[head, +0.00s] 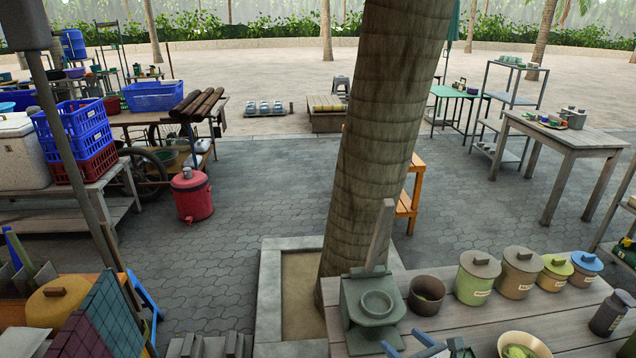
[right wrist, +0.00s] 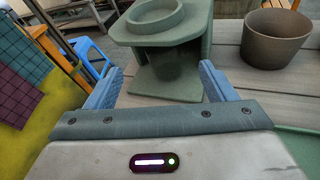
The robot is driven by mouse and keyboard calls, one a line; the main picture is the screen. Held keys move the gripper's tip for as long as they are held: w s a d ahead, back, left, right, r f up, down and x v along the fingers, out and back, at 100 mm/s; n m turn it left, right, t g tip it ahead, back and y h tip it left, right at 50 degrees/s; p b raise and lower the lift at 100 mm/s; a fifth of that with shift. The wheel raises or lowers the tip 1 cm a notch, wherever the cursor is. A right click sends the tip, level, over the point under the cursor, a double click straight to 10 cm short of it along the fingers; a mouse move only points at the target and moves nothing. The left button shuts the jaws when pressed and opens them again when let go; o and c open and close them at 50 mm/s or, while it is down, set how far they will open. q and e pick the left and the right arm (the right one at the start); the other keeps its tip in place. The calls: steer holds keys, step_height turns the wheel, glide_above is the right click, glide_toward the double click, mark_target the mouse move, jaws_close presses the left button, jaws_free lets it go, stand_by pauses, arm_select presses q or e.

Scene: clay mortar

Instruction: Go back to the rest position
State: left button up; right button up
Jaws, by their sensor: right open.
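My right gripper (head: 408,344) is at the bottom edge of the head view, over the near side of the wooden table (head: 480,322). Its two blue fingers are spread apart with nothing between them, as the right wrist view also shows (right wrist: 160,86). A grey-green stand (head: 372,322) with a round ring on top is just beyond the fingers; I cannot tell whether they touch it. A brown clay mortar (head: 427,300) stands upright to the right of the stand and also shows in the right wrist view (right wrist: 272,45). My left gripper is not in view.
Several lidded jars (head: 478,280) line the table's back. A pale bowl with green contents (head: 523,348) and a dark jar (head: 610,315) are at front right. A tree trunk (head: 375,140) rises behind the table. Open paving (head: 255,190) lies left of it.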

step_height(320, 180, up, 7)
steer(key=s+d+m+t+h, duration=0.1)
steer(key=s+m+t, duration=0.1)
steer(key=m+t, duration=0.3)
steer(key=s+d+r+m+g+h, duration=0.15)
steer(key=s+d+m+h, duration=0.45)
steer(key=m, duration=0.7)
steer(key=s+d+m+g+h, duration=0.3)
steer(key=d+m+h, duration=0.35)
steer(key=m, duration=0.55)
steer(key=s+a+f+m+g+y, duration=0.3)
steer(key=s+a+f+m+g, duration=0.15)
steer(key=s, duration=0.45)
steer(key=s+a+f+m+g+y, duration=0.4)
steer(key=s+a+f+g, duration=0.2)
steer(key=s, duration=0.4)
step_height(320, 180, down, 28)
steer(key=d+g, duration=0.1)
steer(key=d, duration=0.2)
steer(key=s+d+f+g, duration=0.1)
steer(key=s+f, duration=1.6)
steer(key=f, duration=0.3)
steer(key=shift+s+d+f+g, duration=0.15)
steer(key=shift+s+f+g, duration=0.15)
steer(key=shift+f, duration=0.1)
